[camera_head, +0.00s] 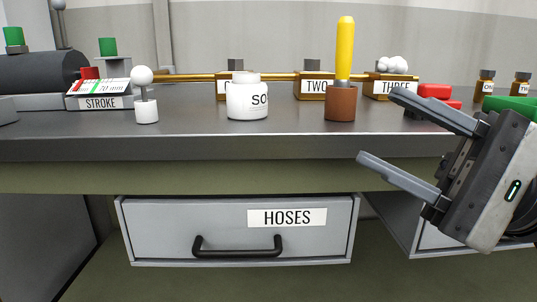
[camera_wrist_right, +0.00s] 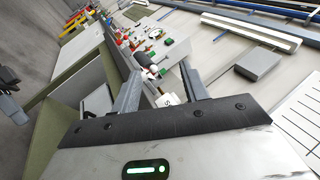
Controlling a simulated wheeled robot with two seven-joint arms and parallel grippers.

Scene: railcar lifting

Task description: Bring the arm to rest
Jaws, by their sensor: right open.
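My right gripper (camera_head: 376,125) comes in from the right in the head view, in front of the bench's front edge. Its two grey fingers are spread apart and nothing is between them. It also shows in the right wrist view (camera_wrist_right: 165,85), with its fingers open toward the bench. The left gripper does not show clearly in either view.
The bench (camera_head: 250,148) holds a white jar (camera_head: 247,100), a yellow-handled tool in a brown holder (camera_head: 341,104), a white-knobbed piece (camera_head: 146,108) and a STROKE gauge (camera_head: 100,95). Below is a drawer labelled HOSES (camera_head: 190,217), nearly closed.

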